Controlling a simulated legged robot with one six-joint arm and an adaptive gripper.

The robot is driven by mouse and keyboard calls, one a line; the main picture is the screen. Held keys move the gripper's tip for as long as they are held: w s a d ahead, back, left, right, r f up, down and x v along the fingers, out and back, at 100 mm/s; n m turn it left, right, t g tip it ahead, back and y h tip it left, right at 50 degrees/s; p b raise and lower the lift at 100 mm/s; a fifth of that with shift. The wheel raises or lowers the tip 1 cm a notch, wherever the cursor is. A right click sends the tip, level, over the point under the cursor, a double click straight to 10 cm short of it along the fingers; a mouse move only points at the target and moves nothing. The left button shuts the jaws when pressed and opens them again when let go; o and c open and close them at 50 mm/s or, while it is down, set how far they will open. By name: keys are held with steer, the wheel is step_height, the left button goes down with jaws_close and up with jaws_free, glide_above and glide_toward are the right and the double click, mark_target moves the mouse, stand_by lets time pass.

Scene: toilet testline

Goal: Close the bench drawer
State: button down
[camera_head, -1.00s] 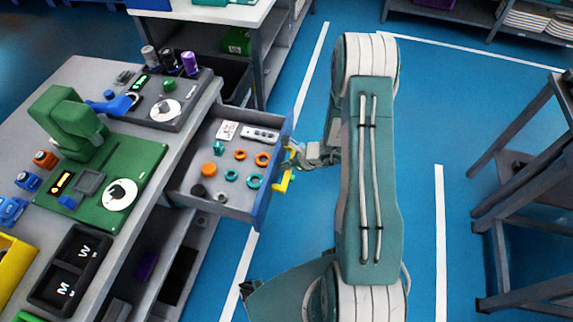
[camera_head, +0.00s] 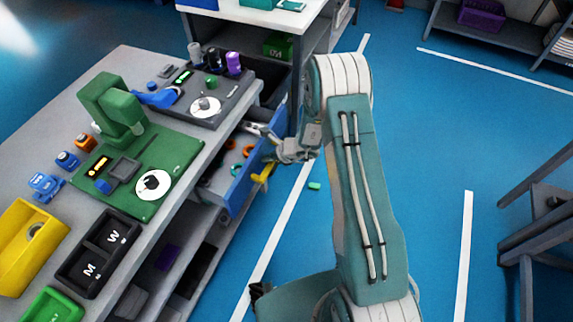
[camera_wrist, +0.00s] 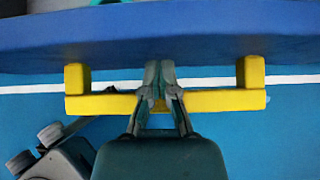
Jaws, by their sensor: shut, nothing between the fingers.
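In the wrist view the yellow handle (camera_wrist: 210,100) spans the picture beneath the blue drawer front (camera_wrist: 220,50). My gripper (camera_wrist: 160,72) is shut and empty. Its fingers cross over the middle of the handle bar, with the tips at the blue front; contact is hard to tell. In the head view my gripper (camera_head: 274,152) is beside the drawer front.
Orange rings (camera_head: 250,150) and other small parts lie in the drawer. The bench top (camera_head: 160,215) holds a green machine (camera_head: 115,105), a dark device (camera_head: 205,95) and bins. A small green piece (camera_head: 314,186) lies on the blue floor. A dark rack (camera_head: 540,220) stands at right.

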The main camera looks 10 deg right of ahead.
steer(key=w+a, duration=0.2)
steer(key=a, duration=0.1)
steer(key=w+a, duration=0.2)
steer(key=a, duration=0.1)
steer(key=w+a, duration=0.2)
steer(key=a, duration=0.1)
steer(key=shift+w+a, duration=0.15)
steer(key=shift+w, duration=0.35)
steer(key=shift+r, duration=0.1)
steer(key=shift+a, duration=0.15)
steer(key=shift+w+r, duration=0.1)
steer(key=shift+r, duration=0.05)
